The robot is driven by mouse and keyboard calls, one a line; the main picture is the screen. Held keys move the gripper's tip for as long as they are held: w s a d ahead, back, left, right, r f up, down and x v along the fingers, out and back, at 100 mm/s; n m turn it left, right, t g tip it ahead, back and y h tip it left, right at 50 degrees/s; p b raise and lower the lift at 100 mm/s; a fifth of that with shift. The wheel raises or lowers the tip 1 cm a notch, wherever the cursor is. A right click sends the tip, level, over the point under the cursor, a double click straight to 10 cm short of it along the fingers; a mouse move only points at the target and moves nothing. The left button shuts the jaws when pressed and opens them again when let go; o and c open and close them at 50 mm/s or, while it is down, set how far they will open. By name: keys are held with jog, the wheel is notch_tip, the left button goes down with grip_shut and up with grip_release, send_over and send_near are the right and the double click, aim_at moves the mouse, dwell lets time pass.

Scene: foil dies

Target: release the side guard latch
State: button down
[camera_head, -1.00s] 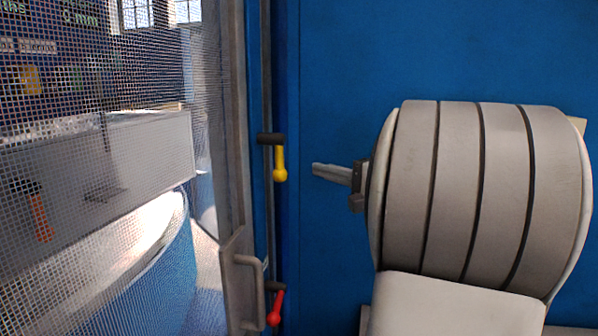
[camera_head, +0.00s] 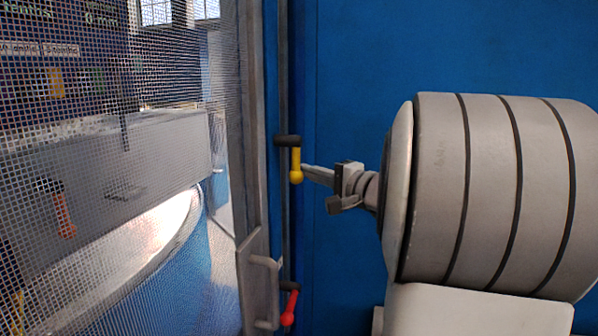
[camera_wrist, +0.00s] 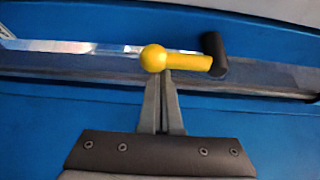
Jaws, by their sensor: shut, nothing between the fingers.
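The yellow latch lever (camera_head: 296,165) hangs down from a black pivot (camera_head: 288,140) on the guard's edge rail, its ball end lowest. A red lever (camera_head: 290,306) sits lower on the same rail, tilted. My gripper (camera_head: 304,168) is shut and empty, its tips right at the yellow lever's ball end from the right. In the wrist view the closed fingertips (camera_wrist: 162,76) are at the yellow ball (camera_wrist: 153,58), overlapping its lower edge. I cannot tell for sure whether they touch it.
The mesh guard door (camera_head: 110,190) with its grey handle (camera_head: 268,290) fills the left. A flat blue panel (camera_head: 360,50) lies behind my arm. Free room is above and below my gripper along the panel.

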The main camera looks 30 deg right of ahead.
aim_at(297, 172)
jog(key=shift+s+a+m+g+p, duration=0.3)
jog(key=shift+a+m+g+p, duration=0.1)
jog(key=shift+m+p, duration=0.35)
jog(key=m+p, duration=0.1)
jog(key=s+a+g+p, duration=0.1)
jog(key=p, duration=0.1)
jog(key=r+m+g+p, duration=0.1)
jog(key=shift+s+a+m+p, duration=0.2)
jog(key=shift+a+m+p, duration=0.1)
jog(key=shift+m+p, duration=0.1)
jog(key=a+m+g+p, duration=0.1)
jog(key=p, duration=0.1)
jog(key=s+a+r+m+g+y+p, duration=0.1)
jog(key=p, duration=0.2)
jog(key=s+r+m+g+y+p, duration=0.1)
jog(key=m+p, duration=0.1)
jog(key=p, duration=0.1)
jog(key=shift+s+a+r, duration=0.15)
jog(key=shift+s+a, duration=0.1)
jog(key=shift+a, duration=0.15)
jog(key=shift+r, duration=0.1)
dwell(0.3)
